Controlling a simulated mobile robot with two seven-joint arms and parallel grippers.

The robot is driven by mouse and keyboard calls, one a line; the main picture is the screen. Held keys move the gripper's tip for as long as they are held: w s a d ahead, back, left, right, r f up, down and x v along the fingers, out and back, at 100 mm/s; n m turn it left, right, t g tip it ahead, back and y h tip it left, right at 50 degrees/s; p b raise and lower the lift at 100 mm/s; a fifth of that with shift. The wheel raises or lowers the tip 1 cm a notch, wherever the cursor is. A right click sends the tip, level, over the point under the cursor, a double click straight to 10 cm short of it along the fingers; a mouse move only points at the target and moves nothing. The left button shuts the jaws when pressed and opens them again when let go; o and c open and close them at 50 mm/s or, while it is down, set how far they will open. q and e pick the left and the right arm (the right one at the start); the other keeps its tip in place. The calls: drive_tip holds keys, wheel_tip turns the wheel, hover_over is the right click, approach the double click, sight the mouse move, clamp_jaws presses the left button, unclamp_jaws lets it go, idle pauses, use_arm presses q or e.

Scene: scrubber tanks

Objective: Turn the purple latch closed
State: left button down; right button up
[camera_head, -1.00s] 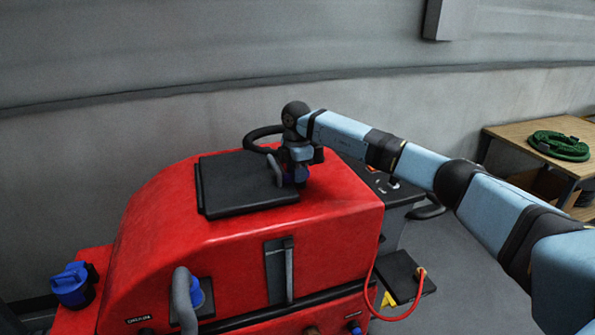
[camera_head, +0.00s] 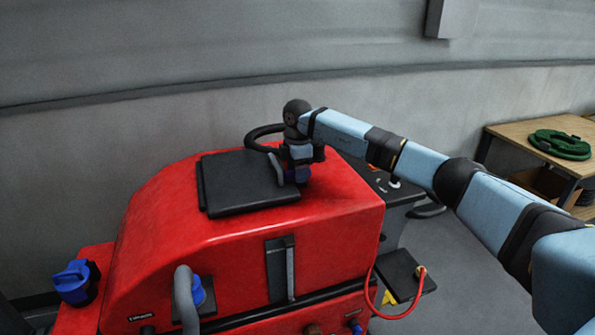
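The red scrubber machine (camera_head: 330,215) has a black lid (camera_head: 245,183) on its sloped top. My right arm reaches in from the right, and its gripper (camera_head: 296,172) points down at the lid's right edge. A small dark purple part (camera_head: 290,175), likely the latch, shows at the fingertips. It is mostly hidden by the gripper, so its turn angle and whether the fingers grip it cannot be made out. My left gripper is out of view.
A black hose or handle (camera_head: 262,131) curves up behind the gripper. A blue cap (camera_head: 72,278) and a grey hose (camera_head: 184,295) are at the front left. A red cable (camera_head: 372,295) hangs at the right. A wooden table (camera_head: 540,135) holds a coiled green hose (camera_head: 560,144).

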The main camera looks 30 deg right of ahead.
wheel_tip(320, 180, up, 14)
drive_tip(key=b, duration=0.2)
idle(0.5)
drive_tip(key=shift+f, duration=0.15)
